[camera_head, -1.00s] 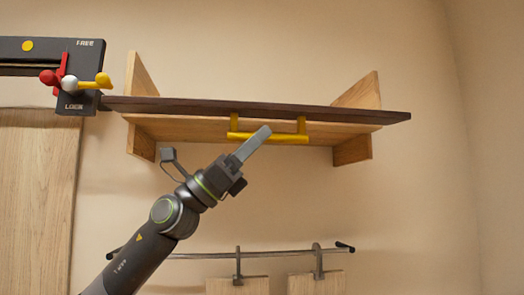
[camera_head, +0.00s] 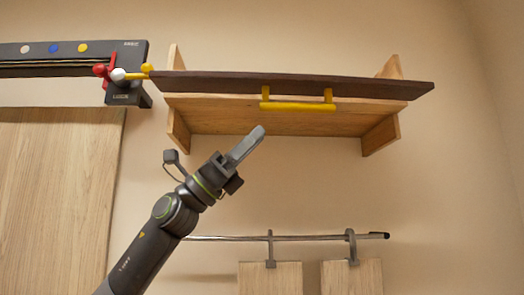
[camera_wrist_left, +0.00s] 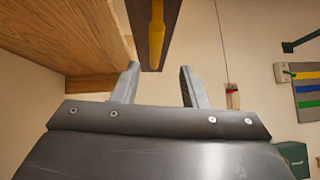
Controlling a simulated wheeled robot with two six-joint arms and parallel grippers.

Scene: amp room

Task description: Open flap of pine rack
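The pine rack (camera_head: 180,132) hangs on the wall in the head view, with pale wood sides and boards. Its dark brown flap (camera_head: 215,84) shows as a narrow strip across the front, with pale wood visible beneath it. A yellow bar handle (camera_head: 298,106) is fixed to the flap. My left gripper (camera_head: 258,134) is below the handle, apart from it in the picture. In the left wrist view the left gripper's fingers (camera_wrist_left: 158,84) are spread and empty. The flap (camera_wrist_left: 142,22) and yellow handle (camera_wrist_left: 157,30) show beyond the gap between them. My right gripper is out of view.
A dark rail unit (camera_head: 128,62) with red, white and yellow knobs is left of the rack, above a wooden panel (camera_head: 60,190). Below the rack, a metal rail (camera_head: 310,238) carries hanging boards (camera_head: 270,280). The wall between is clear.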

